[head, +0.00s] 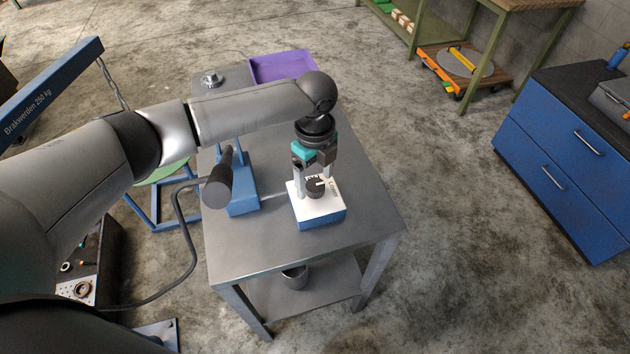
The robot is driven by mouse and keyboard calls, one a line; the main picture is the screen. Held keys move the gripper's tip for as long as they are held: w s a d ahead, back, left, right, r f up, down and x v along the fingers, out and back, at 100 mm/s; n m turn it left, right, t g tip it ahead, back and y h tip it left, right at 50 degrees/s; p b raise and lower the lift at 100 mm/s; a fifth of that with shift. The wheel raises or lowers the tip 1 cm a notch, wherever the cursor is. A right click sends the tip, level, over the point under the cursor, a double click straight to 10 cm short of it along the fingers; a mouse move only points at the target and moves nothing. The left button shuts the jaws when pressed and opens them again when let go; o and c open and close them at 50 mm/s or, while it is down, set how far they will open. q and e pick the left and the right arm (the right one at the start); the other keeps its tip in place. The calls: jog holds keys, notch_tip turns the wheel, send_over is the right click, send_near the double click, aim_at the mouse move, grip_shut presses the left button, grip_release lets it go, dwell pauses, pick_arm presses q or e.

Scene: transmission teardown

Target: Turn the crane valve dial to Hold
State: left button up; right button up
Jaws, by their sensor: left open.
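The valve dial (315,187) is a dark round knob with a white pointer mark. It sits on the white top of a small blue box (325,216) on the metal table. Some printed lettering shows beside the dial, too small to read. My left gripper (313,183) comes down from above, its two pale fingers apart at the dial. One finger is on the left of the dial, the other at its back right. Whether they touch it I cannot tell. My right gripper is not in view.
The metal table (365,215) has free room right of the box. A blue pump-like unit (242,190) with a dark cylindrical handle (217,187) stands left of it. A purple tray (283,66) lies at the back. A blue crane beam (50,88) is at the left.

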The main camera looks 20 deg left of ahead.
pick_arm(q)
jog(key=shift+f, duration=0.5)
jog(key=shift+r, duration=0.1)
grip_shut()
dwell(0.3)
